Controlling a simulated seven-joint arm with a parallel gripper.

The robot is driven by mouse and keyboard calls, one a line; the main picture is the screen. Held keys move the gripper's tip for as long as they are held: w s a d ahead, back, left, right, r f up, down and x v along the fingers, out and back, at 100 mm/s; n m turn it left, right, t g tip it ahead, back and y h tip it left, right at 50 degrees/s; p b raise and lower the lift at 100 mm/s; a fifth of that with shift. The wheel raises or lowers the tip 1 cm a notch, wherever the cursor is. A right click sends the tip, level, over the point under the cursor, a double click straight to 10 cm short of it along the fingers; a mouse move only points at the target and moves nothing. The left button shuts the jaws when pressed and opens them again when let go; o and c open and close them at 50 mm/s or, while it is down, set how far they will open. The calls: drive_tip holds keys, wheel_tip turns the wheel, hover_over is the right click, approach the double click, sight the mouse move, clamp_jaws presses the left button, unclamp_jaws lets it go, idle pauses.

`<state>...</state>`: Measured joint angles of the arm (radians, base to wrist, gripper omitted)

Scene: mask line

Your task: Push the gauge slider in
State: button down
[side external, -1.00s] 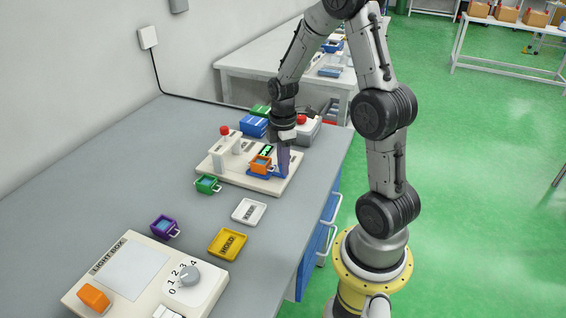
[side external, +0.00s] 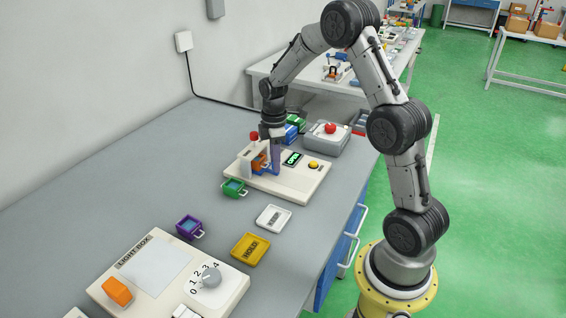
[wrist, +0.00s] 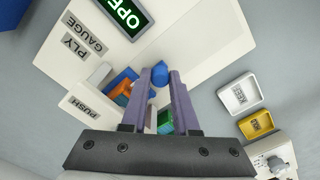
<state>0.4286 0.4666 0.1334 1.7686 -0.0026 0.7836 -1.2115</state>
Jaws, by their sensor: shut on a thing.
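The ply gauge's cream base (side external: 297,191) sits on the grey bench, with a lit display (side external: 292,159) that reads OPEN. The PUSH label (wrist: 86,107) is left of the fingers in the wrist view. The fingers partly hide the slider and the orange piece.
A white tray (side external: 273,219), a yellow HOLD tray (side external: 250,249) and the light box (side external: 157,264) are nearer. A grey box with a red button (side external: 330,128) stands behind the gauge.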

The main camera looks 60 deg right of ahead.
drive_tip(key=shift+w+r, duration=0.1)
drive_tip(key=shift+w, duration=0.3)
drive_tip(key=c, duration=0.9)
unclamp_jaws()
drive_tip(key=shift+o, duration=1.1)
drive_tip(key=shift+s, duration=0.1)
wheel_tip(320, 180, up, 14)
